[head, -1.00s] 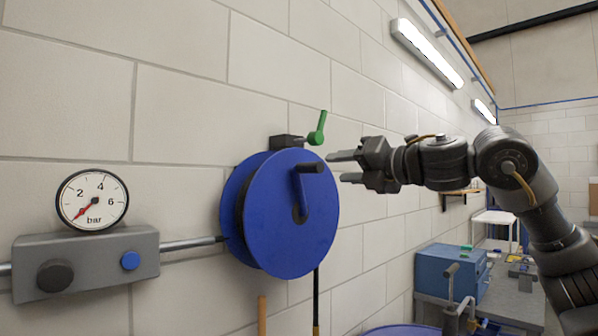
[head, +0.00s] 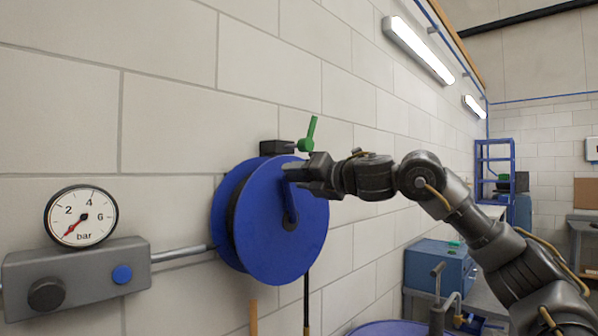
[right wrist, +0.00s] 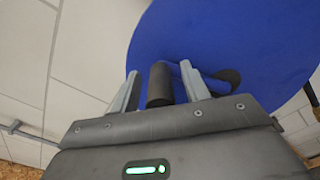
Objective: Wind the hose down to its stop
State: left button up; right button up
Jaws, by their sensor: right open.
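The blue hose reel (head: 265,240) is mounted on the block wall. Its blue crank arm (head: 290,207) points up from the hub. The black crank handle (right wrist: 159,84) stands between the two grey fingers of my right gripper (right wrist: 160,72) in the right wrist view. The fingers are open, with a gap visible on at least the right side of the handle. In the head view my right gripper (head: 294,178) covers most of the handle. A green lever (head: 307,135) is tilted up on a dark block above the reel. The black hose (head: 306,295) hangs below the reel. My left gripper is out of view.
A pressure gauge (head: 82,216) reads low above a grey box (head: 75,275) with black and blue knobs, left of the reel. A pipe (head: 182,253) joins box and reel. A blue case (head: 433,268) stands on a bench at right. A wooden stick (head: 253,317) shows below the reel.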

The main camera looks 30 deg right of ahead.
jog(key=shift+w, duration=0.2)
jog(key=shift+s, duration=0.1)
grip_shut()
